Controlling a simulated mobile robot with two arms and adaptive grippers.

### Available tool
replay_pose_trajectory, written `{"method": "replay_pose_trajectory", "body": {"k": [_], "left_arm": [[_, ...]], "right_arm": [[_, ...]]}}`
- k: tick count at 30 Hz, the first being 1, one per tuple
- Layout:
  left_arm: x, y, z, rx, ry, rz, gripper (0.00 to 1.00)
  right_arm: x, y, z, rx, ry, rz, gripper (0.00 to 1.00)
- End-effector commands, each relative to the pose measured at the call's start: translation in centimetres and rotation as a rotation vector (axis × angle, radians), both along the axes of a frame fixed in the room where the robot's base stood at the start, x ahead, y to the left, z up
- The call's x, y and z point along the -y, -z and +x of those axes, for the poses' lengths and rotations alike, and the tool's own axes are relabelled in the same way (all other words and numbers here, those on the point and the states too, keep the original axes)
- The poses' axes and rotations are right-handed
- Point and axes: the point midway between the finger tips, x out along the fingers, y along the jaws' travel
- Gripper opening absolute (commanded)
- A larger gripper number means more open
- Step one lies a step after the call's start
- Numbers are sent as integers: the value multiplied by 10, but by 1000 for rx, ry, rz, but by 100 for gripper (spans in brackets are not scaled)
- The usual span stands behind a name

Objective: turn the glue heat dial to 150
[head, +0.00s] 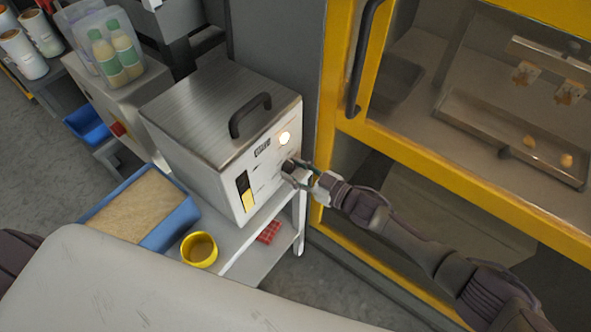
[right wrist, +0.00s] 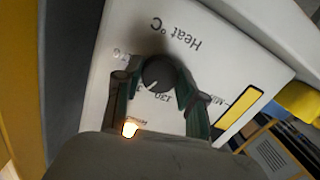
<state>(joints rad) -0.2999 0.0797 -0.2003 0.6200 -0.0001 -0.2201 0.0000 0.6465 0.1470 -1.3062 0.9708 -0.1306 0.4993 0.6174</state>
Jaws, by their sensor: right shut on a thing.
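The glue unit (head: 205,110) is a metal box with a black top handle and a pale front panel (head: 270,165). My right gripper (head: 291,173) is at this panel, and its fingers hide the dial in the head view. In the right wrist view the dark round heat dial (right wrist: 158,72) sits under upside-down "Heat °C" lettering. The fingers of my right gripper (right wrist: 157,88) stand on either side of the dial, shut on it. A pale pointer mark shows on the dial near a number that looks like 130. Other scale numbers are partly hidden by the fingers. My left gripper is not in view.
A blue bin (head: 187,212) of tan granules, a yellow cup (head: 199,263) and a red block (head: 268,232) are near the unit's foot. A yellow-framed machine (head: 336,100) stands close on the right.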

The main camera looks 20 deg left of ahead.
Motion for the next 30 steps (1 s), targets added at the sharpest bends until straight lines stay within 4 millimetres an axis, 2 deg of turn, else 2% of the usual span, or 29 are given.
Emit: {"method": "replay_pose_trajectory", "body": {"k": [9, 22, 23, 27, 30], "left_arm": [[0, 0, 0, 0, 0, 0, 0], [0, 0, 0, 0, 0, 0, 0], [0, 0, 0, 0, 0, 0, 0], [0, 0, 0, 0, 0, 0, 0], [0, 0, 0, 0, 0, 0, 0]], "right_arm": [[0, 1, 0, -77, 0, 27, 5], [0, 1, 0, -83, 0, 29, 5], [0, 1, 0, -83, 0, 29, 43], [0, 0, 0, -83, 0, 29, 65], [0, 0, 0, -83, 0, 30, 65]]}}
